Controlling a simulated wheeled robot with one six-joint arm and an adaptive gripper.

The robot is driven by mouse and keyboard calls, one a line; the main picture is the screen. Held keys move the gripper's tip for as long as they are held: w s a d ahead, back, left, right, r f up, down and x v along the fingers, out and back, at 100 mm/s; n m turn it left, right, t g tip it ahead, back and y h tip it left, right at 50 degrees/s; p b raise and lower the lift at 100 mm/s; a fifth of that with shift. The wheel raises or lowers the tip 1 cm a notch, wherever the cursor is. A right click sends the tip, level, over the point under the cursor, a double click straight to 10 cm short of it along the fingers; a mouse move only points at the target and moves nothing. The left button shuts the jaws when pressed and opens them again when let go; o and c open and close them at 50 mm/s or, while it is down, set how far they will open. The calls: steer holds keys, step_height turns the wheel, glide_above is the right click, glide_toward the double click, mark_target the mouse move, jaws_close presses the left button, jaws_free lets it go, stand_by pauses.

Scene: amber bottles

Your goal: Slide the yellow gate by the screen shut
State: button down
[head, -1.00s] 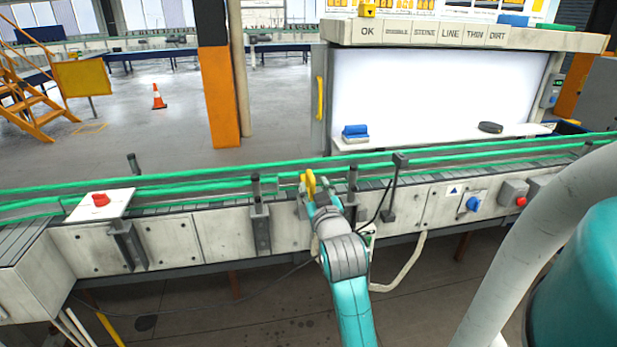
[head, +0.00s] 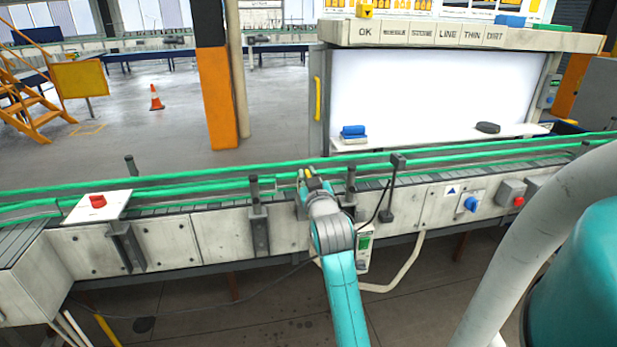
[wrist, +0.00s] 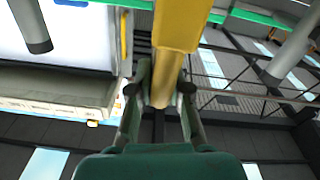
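In the head view only small yellow bits (head: 308,173) show past my gripper (head: 310,180), at the conveyor's green rails left of the screen. My gripper also shows in the wrist view (wrist: 160,88), one finger on each side of the stem. The fingers are close to it, but I cannot tell whether they press on it. The lit white screen (head: 430,100) stands behind the conveyor to the right.
Green rails (head: 100,191) run along the conveyor. Dark posts (head: 255,200) stand on both sides of my gripper. A yellow handle bar (head: 318,98) is on the screen housing's left edge. A red button (head: 97,201) and blue knob (head: 471,204) are well apart from my gripper.

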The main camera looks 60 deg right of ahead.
steer(key=shift+x, duration=3.25)
steer(key=c, duration=1.5)
jaws_free()
steer(key=shift+r, duration=0.1)
steer(key=o, duration=0.4)
steer(key=shift+d, duration=0.15)
steer(key=shift+c, duration=0.2)
steer(key=v, duration=1.2)
steer(key=shift+w, duration=0.1)
